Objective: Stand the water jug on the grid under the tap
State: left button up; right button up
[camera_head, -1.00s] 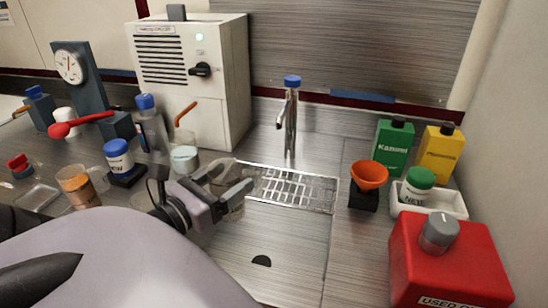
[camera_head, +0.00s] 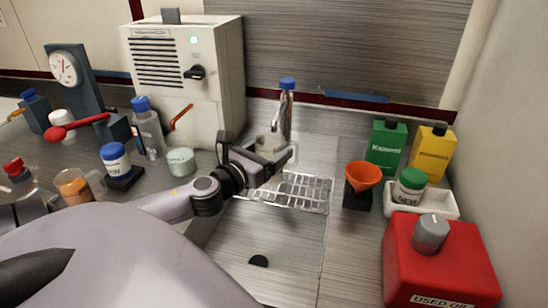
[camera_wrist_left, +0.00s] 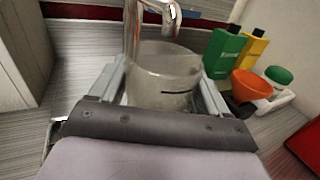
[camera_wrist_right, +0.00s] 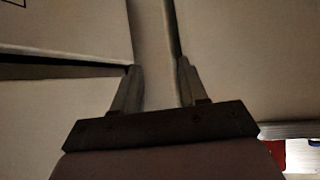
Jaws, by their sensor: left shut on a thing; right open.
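The water jug (camera_wrist_left: 163,80), a clear grey vessel, sits upright between the fingers of my left gripper (camera_wrist_left: 162,85) in the left wrist view. In the head view the jug (camera_head: 268,146) is mostly hidden behind my left gripper (camera_head: 275,165), which is shut on it. The tap (camera_head: 286,112), metal with a blue top, stands right at the jug. The slotted metal grid (camera_head: 312,194) lies below. I cannot tell whether the jug's base touches the grid. My right gripper (camera_wrist_right: 157,80) is open and empty in the right wrist view.
An orange funnel (camera_head: 362,176) on a dark stand, green (camera_head: 386,146) and yellow (camera_head: 432,153) bottles and a red used-oil can (camera_head: 440,265) stand at the right. A white chiller (camera_head: 185,80) and a clear beaker (camera_head: 181,161) stand at the left.

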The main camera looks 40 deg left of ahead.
pick_arm(q)
jog(key=shift+w+a, duration=0.1)
jog(key=shift+w, duration=0.75)
jog(key=shift+f+b, duration=0.45)
jog(key=shift+f, duration=1.3)
jog(key=o, duration=1.1)
jog(key=shift+f, duration=0.15)
